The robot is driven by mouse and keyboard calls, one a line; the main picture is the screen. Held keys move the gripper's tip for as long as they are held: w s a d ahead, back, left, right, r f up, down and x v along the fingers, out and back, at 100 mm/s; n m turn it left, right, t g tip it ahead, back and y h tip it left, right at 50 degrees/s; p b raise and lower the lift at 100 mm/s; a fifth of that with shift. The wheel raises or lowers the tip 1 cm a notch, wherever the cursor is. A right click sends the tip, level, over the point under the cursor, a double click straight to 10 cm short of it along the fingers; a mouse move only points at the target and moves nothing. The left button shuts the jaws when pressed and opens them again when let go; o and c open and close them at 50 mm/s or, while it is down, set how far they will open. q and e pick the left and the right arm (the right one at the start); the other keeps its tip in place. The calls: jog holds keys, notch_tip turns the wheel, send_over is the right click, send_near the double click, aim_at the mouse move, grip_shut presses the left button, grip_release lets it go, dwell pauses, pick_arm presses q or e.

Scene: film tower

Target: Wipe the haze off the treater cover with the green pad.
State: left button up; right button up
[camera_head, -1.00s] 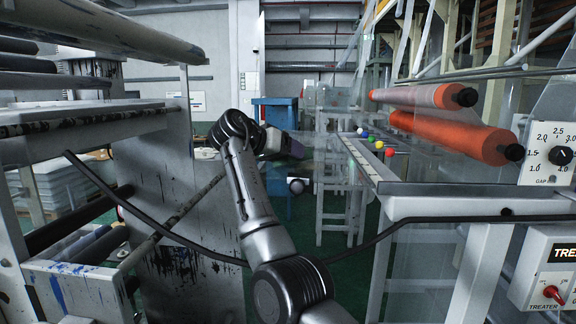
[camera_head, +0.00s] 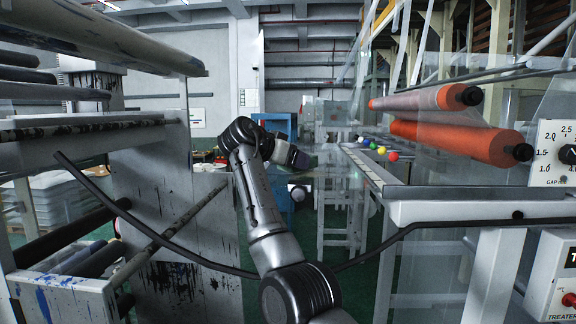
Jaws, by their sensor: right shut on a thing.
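My right arm comes up from the bottom middle and bends over at the wrist. Its gripper (camera_head: 294,156) is small and seen from behind, shut on the green pad (camera_head: 304,160), of which only a dark greenish bit shows. The pad is held in the air, left of the line of coloured balls. A clear see-through panel (camera_head: 440,158) stands at the right before the orange rollers. I cannot tell whether this is the treater cover, and no haze is clearly visible on it. My left gripper is out of view.
Orange rollers (camera_head: 455,143) stick out at the right above a white frame (camera_head: 450,210). Coloured balls (camera_head: 381,150) lie on its ledge. A treater control box (camera_head: 560,275) and gap dial (camera_head: 560,150) sit far right. Ink-stained rollers and plates (camera_head: 180,220) fill the left. A black cable (camera_head: 440,223) crosses low.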

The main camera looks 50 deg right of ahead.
aim_at(296, 182)
jog(key=shift+s+r+b, duration=0.35)
jog(key=shift+s+r, duration=0.25)
jog(key=shift+s, duration=0.15)
jog(key=shift+s+a+f+b, duration=0.1)
jog(key=shift+s+a+b, duration=0.35)
jog(key=shift+a+b, duration=0.25)
jog(key=shift+s+a+r+b, duration=0.2)
jog(key=shift+s+a+b, duration=0.35)
jog(key=shift+a, duration=0.4)
jog(key=shift+s, duration=0.1)
jog(key=shift+a, duration=0.2)
jog(key=shift+s+a+f+b, duration=0.4)
jog(key=shift+s+b, duration=0.25)
jog(key=shift+s+a, duration=0.15)
jog(key=shift+a, duration=0.15)
jog(key=shift+s+a+b, duration=0.15)
jog(key=shift+a+b, duration=0.4)
jog(key=shift+a, duration=0.15)
jog(key=shift+r, duration=0.1)
